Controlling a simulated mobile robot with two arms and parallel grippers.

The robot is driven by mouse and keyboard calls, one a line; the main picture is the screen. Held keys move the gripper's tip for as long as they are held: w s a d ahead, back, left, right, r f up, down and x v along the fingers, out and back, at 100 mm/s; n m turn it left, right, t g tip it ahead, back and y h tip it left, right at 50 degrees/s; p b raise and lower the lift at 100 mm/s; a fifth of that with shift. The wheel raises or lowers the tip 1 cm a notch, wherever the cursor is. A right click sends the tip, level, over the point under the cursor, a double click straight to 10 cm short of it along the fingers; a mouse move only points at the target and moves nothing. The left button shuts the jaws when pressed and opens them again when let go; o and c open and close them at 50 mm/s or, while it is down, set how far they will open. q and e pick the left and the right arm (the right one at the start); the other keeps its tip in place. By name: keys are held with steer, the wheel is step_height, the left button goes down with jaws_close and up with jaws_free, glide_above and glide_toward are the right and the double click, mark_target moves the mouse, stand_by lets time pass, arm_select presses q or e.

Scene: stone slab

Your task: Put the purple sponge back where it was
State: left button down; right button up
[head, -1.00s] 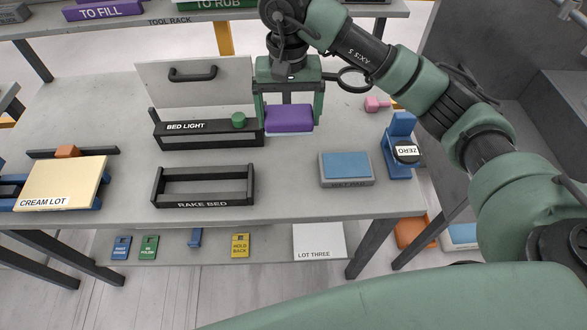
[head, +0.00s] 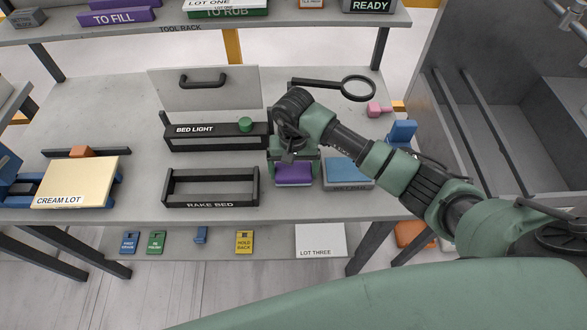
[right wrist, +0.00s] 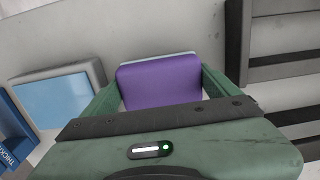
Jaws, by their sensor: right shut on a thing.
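The purple sponge (head: 293,174) is between the fingers of my right gripper (head: 293,170), at the front middle of the stone slab (head: 120,120). In the right wrist view the sponge (right wrist: 160,84) sits between the two green fingers, with a thin pale edge along its far side. The gripper is shut on it. I cannot tell whether the sponge touches the slab. A grey tray with a blue pad (head: 348,170) lies just right of the sponge. My left gripper is not in view.
The empty RAKE BED frame (head: 210,204) and the BED LIGHT rack (head: 195,144) with a green knob stand left of the gripper. A blue stand (head: 402,132) is partly behind my arm. A black magnifier (head: 357,88) and a pink piece (head: 375,110) are farther back.

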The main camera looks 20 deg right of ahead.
steer(key=shift+f, duration=0.35)
steer(key=shift+f, duration=0.2)
steer(key=o, duration=0.9)
